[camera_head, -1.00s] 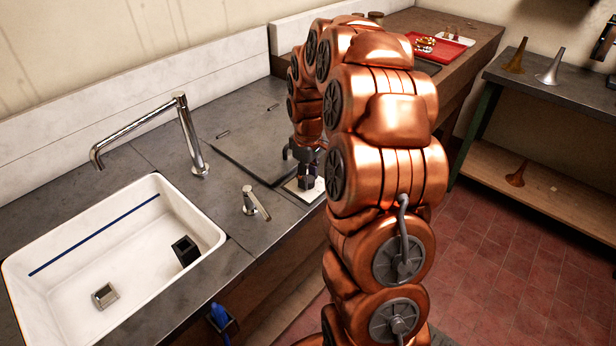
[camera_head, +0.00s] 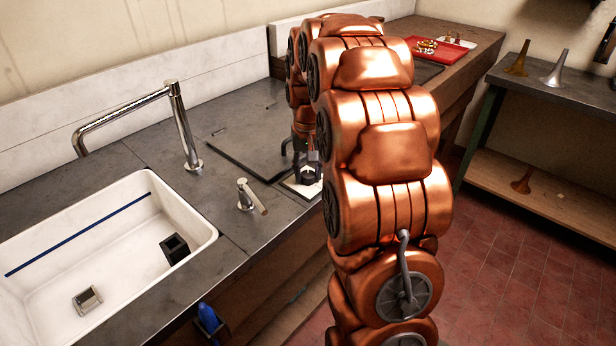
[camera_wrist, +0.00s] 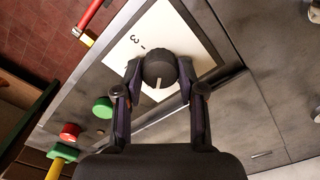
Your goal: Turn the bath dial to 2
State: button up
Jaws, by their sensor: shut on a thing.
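The bath dial (camera_wrist: 159,69) is a round black ribbed knob with a pale pointer line, on a white plate (camera_wrist: 190,38). In the wrist view the pointer faces down the picture, toward my gripper's palm. A printed 3 and short marks show on the plate above left of the knob; I cannot make out a 2. My gripper (camera_wrist: 159,70) has its fingers on either side of the knob, shut on it. In the head view my gripper (camera_head: 308,168) is over the plate (camera_head: 291,186), partly hidden by my arm.
A white sink (camera_head: 104,240) with a chrome tap (camera_head: 184,130) is at left. A small metal lever (camera_head: 250,197) stands between sink and dial. The wrist view shows a green button (camera_wrist: 102,107), a red button (camera_wrist: 69,131) and a red handle (camera_wrist: 88,18) at the counter's front.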

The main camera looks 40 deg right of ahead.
aim_at(308, 174)
jog(key=m+b, duration=0.1)
jog(key=m, duration=0.5)
jog(key=shift+m+b, duration=0.3)
jog(key=shift+b, duration=0.1)
jog(key=m, duration=0.3)
jog(key=shift+m, duration=2.1)
jog(key=o, duration=1.1)
notch_tip(308, 174, up, 12)
